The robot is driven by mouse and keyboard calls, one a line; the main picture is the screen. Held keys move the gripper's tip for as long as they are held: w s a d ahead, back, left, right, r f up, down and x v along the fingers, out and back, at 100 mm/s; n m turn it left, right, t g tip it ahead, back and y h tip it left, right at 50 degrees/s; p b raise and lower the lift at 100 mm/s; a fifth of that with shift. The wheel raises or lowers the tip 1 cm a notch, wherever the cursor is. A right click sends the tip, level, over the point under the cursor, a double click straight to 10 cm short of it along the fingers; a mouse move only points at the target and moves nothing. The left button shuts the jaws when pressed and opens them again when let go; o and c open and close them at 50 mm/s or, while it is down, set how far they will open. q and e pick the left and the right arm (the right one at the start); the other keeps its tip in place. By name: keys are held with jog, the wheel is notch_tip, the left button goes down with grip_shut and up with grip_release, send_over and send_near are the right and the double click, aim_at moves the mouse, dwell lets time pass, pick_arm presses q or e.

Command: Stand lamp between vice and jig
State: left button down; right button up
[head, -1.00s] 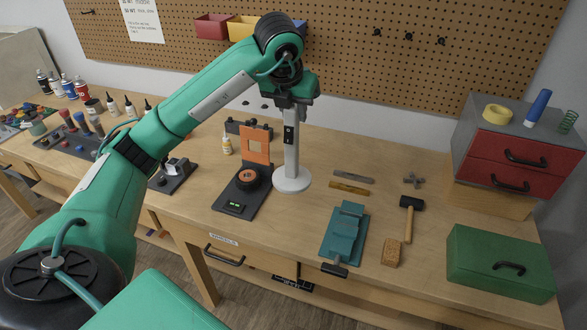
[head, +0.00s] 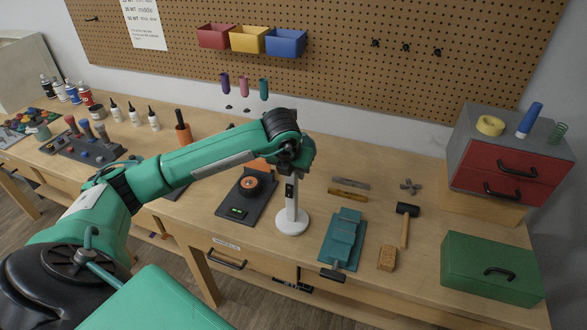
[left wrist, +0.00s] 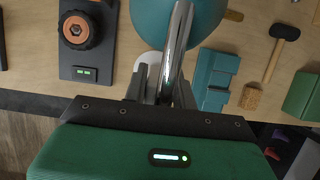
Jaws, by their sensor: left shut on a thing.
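The white lamp (head: 291,221) has a round base and an upright post with a dark switch. My left gripper (head: 292,168) is shut on its upper part. In the left wrist view the gripper (left wrist: 160,88) is around a shiny pole (left wrist: 177,45), with a teal round shape above it. The lamp base is between the black jig board (head: 237,211), which has a round black-and-orange part, and the teal vice (head: 342,240). The post looks upright. I cannot tell whether the base touches the bench. The lamp's top is hidden by my arm. My right gripper is not in view.
Two thin bars (head: 348,194) lie behind the vice. A hammer (head: 404,225), a cork-coloured block (head: 387,258) and a green toolbox (head: 490,268) are to the right. The bench's front edge is close in front of the lamp and vice.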

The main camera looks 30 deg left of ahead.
pick_arm(q)
jog(key=shift+f, duration=0.2)
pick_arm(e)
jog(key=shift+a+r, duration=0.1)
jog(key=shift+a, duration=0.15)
pick_arm(q)
jog(key=shift+f+b, duration=0.2)
jog(key=shift+b, duration=0.15)
jog(key=c, duration=1.1)
grip_release()
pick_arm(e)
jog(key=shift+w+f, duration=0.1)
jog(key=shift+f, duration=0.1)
